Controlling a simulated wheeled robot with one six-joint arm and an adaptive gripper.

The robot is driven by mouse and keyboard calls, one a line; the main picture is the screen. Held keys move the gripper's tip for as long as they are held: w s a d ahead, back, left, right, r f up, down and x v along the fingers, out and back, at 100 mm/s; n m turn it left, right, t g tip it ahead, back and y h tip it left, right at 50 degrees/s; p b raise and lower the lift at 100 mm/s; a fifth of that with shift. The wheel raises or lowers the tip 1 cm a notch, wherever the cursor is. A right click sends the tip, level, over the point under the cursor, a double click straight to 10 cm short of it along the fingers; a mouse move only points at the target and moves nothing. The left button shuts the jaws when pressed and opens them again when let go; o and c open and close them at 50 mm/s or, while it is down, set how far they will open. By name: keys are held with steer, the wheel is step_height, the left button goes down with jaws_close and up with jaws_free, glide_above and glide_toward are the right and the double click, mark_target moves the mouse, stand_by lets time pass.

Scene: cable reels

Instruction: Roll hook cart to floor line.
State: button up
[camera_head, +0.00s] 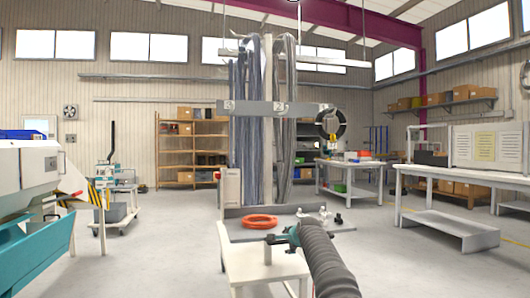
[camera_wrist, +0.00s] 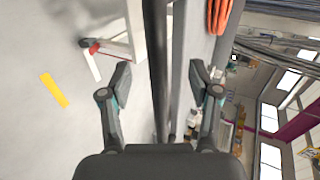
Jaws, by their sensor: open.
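I cannot tell for certain which thing is the hook cart. A small wheeled cart (camera_head: 118,212) with a grey box on its lower shelf stands at the left in the head view. My gripper (camera_head: 273,239) is low in front of the central cable rack, over a white-topped stand (camera_head: 255,268). In the wrist view my gripper (camera_wrist: 160,76) is open, its fingers either side of a long dark bar (camera_wrist: 158,40); I cannot tell whether they touch it. A short yellow floor mark (camera_wrist: 54,90) shows at the left there, and a thin yellow line (camera_head: 408,210) at the right in the head view.
A teal-and-white machine (camera_head: 35,225) fills the left edge. A white workbench (camera_head: 462,180) stands at the right. Open floor (camera_head: 165,250) lies left of the rack.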

steer(key=b+v, duration=0.5)
steer(key=v, duration=0.2)
steer(key=shift+b, duration=0.35)
steer(key=shift+s, duration=0.1)
stand_by(0.5)
